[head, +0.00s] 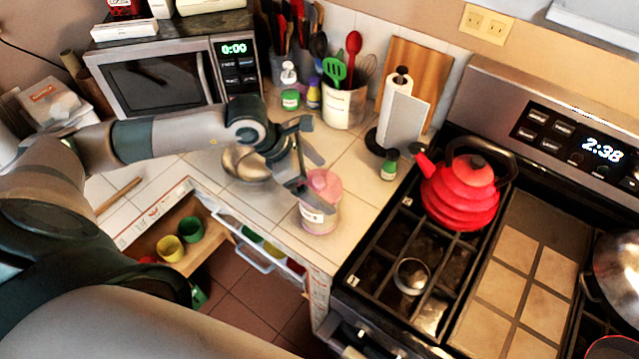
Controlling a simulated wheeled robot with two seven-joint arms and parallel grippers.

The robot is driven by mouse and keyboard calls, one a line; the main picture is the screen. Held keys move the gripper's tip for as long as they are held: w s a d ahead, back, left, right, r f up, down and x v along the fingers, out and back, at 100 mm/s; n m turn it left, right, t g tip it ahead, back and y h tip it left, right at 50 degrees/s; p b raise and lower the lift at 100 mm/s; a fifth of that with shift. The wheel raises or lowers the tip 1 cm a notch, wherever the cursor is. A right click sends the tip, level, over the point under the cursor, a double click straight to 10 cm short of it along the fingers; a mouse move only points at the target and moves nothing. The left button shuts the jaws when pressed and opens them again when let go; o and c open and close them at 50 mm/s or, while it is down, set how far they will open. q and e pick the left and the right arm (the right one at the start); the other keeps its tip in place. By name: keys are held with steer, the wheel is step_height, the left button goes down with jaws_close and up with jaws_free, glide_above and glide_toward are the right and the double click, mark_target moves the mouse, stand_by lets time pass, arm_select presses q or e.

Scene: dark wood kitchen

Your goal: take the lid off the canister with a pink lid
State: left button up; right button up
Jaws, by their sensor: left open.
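The canister (319,219) stands upright on the white tiled counter, near its front corner beside the stove. It has a pale label, and its pink lid (325,183) is on top. My left gripper (318,178) comes in from the left, open, with its fingers at the lid's left and upper side. One finger passes in front of the lid's left edge; I cannot tell whether it touches. My right gripper is not in view.
A metal bowl (243,163) sits behind my left wrist. A small green-capped bottle (390,165), a paper towel holder (402,118) and a utensil crock (343,106) stand behind. A red kettle (460,190) is on the stove to the right. An open drawer lies below left.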

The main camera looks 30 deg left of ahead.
mark_target(322, 182)
arm_select(q)
steer(key=c, duration=1)
steer(key=shift+r, duration=0.1)
steer(key=shift+r+b, duration=0.45)
steer(key=shift+b, duration=0.1)
steer(key=r+b, duration=0.2)
steer(key=r, duration=0.1)
steer(key=shift+d, duration=0.3)
steer(key=s+d+r+b, duration=0.4)
steer(key=d+r, duration=0.3)
steer(key=d, duration=0.3)
steer(key=shift+d+b, duration=0.2)
steer(key=shift+b, duration=0.25)
